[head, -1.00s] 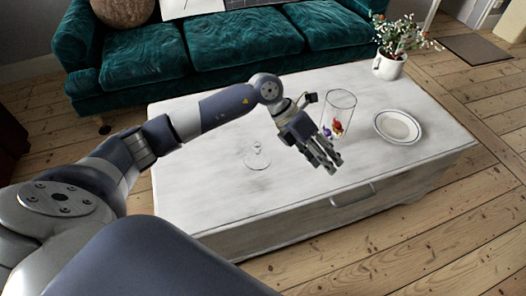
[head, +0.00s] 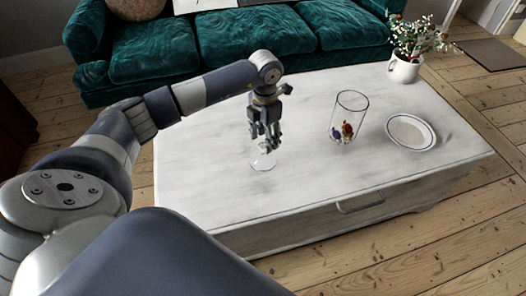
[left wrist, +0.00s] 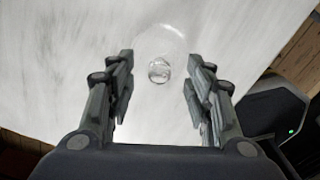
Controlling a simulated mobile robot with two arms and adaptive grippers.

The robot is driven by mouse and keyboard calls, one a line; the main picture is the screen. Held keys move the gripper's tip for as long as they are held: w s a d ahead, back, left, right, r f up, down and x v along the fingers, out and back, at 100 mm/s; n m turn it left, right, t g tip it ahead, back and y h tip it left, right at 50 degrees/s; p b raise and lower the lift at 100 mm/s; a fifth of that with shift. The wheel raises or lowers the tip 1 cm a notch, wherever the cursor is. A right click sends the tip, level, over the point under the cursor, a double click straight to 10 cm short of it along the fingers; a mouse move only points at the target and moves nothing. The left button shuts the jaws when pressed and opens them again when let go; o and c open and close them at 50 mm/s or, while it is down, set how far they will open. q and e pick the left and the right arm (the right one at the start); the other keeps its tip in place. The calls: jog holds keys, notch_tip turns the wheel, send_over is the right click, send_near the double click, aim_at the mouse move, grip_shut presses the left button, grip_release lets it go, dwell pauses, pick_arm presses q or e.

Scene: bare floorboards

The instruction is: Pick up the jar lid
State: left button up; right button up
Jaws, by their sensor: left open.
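The jar lid (head: 263,162) is clear glass with a small round knob. It lies on the white table (head: 205,200), left of the glass jar (head: 347,117). My left gripper (head: 265,143) points down just above the lid and partly covers it in the head view. In the left wrist view the lid's knob (left wrist: 159,71) shows between the two open fingers (left wrist: 160,95), a little beyond their tips. The fingers hold nothing. My right gripper is not in view.
The clear jar holds small red and blue things. A white plate (head: 391,126) lies right of it, and a white flowerpot (head: 403,70) stands at the back right corner. A green sofa (head: 240,35) stands behind the table. The table's front left is clear.

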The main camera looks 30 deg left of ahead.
aim_at(263, 145)
pick_arm(q)
jog(key=f, duration=0.3)
jog(key=shift+s+a, duration=0.15)
jog(key=shift+s, duration=0.15)
jog(key=shift+f+b, duration=0.3)
jog(key=shift+f, duration=0.2)
grip_shut()
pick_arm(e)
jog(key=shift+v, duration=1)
